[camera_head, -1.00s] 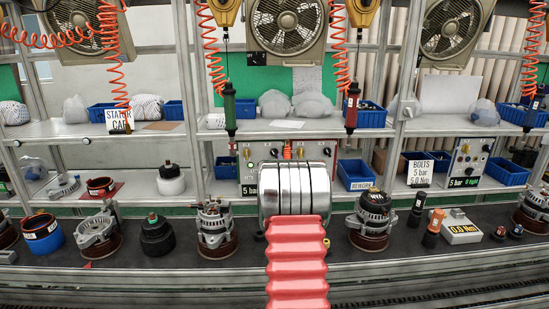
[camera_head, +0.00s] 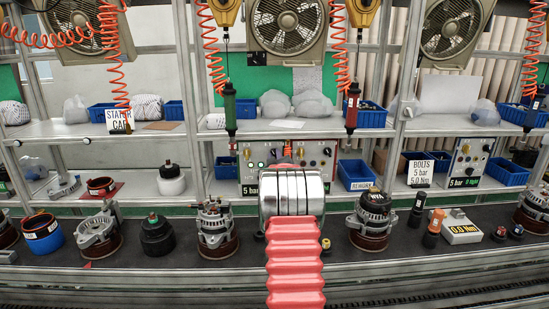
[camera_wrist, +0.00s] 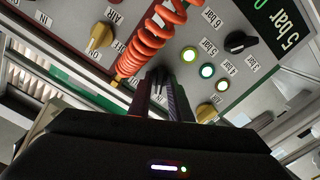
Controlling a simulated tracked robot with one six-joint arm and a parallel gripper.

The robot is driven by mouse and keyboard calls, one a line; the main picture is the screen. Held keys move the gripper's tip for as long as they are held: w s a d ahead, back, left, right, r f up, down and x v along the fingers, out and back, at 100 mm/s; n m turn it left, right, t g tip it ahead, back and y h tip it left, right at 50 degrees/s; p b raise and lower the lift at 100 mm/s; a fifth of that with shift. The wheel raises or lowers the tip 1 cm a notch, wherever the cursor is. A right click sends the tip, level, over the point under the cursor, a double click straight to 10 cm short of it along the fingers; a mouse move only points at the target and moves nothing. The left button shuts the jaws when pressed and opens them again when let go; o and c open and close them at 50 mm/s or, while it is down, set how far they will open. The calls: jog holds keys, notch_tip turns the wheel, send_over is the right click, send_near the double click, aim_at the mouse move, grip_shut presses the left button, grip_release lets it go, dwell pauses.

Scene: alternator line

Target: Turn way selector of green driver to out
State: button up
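The green driver (camera_head: 230,108) hangs upright from a coiled orange hose, left of centre in the head view. Its control panel is probably the grey one (camera_head: 318,152) behind my arm, partly hidden. In the wrist view, the panel (camera_wrist: 70,38) fills the upper part, tilted. It bears a yellow selector knob (camera_wrist: 100,38) with several labels around it, another yellow knob (camera_wrist: 207,112) and a black knob (camera_wrist: 240,42). My gripper (camera_wrist: 158,78) points at the panel, between the yellow knobs, beside the coil. Whether its dark fingers hold anything is unclear. My arm hides it in the head view.
An orange coiled hose (camera_wrist: 150,42) crosses the panel close to my fingers. Lit lamps (camera_wrist: 207,70) sit right of them. In the head view, alternator parts (camera_head: 215,230) stand on the dark bench, and a red driver (camera_head: 351,108) hangs right of centre.

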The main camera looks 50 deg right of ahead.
grip_shut()
jog(key=shift+m, duration=0.5)
jog(key=m, duration=1.1)
jog(key=shift+f, duration=0.1)
jog(key=shift+d, duration=0.1)
jog(key=shift+s, duration=0.1)
dwell(0.4)
jog(key=shift+o, duration=1.5)
grip_release()
